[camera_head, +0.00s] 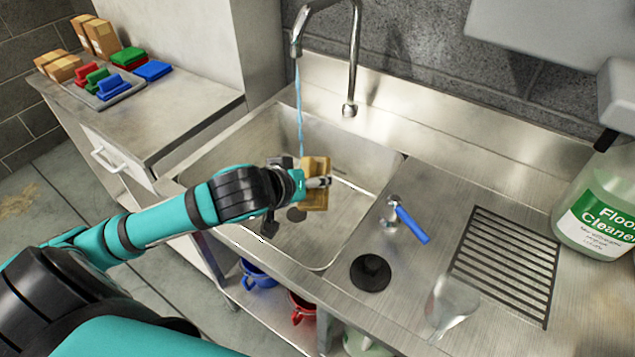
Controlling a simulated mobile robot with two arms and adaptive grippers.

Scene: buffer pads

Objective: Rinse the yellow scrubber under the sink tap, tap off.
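The yellow scrubber (314,196) is a tan-yellow block held over the sink basin (355,165). My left gripper (304,181) is shut on it, with one finger lying across its front. The tap (355,40) arches over the basin, and a thin stream of water (299,105) runs from its spout. The stream comes down at the gripper and the scrubber's upper left side; whether it hits the scrubber itself is hard to tell. The blue tap lever (412,224) sits on the counter right of the basin. My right gripper is not in view.
A black round stopper (370,273), a clear cup (450,303) and a slotted drain grate (507,262) are on the right counter. A green floor cleaner bottle (600,205) stands far right. A side table (185,105) at left holds boxes and coloured pads.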

